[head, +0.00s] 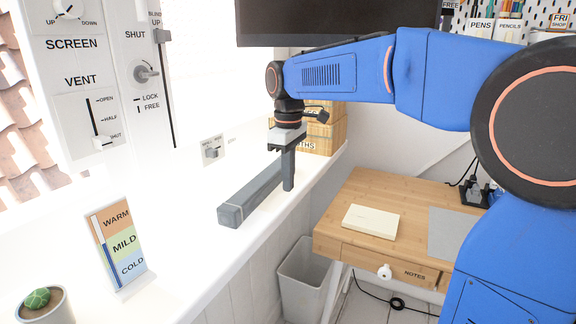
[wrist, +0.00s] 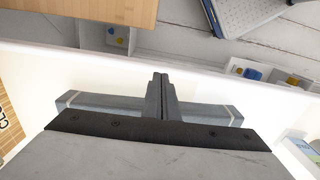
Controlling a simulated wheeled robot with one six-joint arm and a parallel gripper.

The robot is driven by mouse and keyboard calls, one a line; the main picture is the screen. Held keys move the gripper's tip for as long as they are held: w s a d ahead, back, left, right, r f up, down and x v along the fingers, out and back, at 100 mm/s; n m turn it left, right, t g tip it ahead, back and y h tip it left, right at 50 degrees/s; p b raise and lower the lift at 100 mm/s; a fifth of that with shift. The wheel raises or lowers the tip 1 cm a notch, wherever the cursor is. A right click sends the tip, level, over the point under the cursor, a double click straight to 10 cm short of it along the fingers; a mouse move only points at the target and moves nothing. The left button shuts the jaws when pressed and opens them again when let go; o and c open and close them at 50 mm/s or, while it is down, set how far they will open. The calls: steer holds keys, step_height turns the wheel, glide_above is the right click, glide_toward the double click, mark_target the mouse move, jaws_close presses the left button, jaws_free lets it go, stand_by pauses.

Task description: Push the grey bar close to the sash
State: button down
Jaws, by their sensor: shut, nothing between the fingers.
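The grey bar (head: 252,196) lies flat on the white windowsill, running away from me. My gripper (head: 288,188) is shut and empty, pointing down at the room side of the bar; its fingers hide part of the bar's far stretch. In the wrist view the bar (wrist: 205,110) extends to both sides of my shut fingers (wrist: 160,76), with a pale band near each end. I cannot tell if the fingers touch it. The sash is washed out in bright light on the window side, so the bar's gap to it is unclear.
A thermometer card (head: 118,245) and a potted cactus (head: 40,302) stand on the near sill. A wooden box (head: 325,130) stands at the sill's far end. A desk (head: 360,238) and bin (head: 303,280) are below to the right. The sill between card and bar is clear.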

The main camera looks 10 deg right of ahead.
steer(key=shift+f, duration=0.65)
steer(key=shift+w+a+f, duration=0.2)
steer(key=shift+a, duration=0.05)
steer(key=shift+w+a, duration=1.05)
steer(key=shift+a, duration=0.25)
steer(key=w+a, duration=0.3)
steer(key=a, duration=0.1)
steer(key=w+a, duration=0.3)
steer(key=a, duration=0.1)
steer(key=w+a, duration=0.4)
steer(key=shift+w+a, duration=0.1)
steer(key=shift+a, duration=0.25)
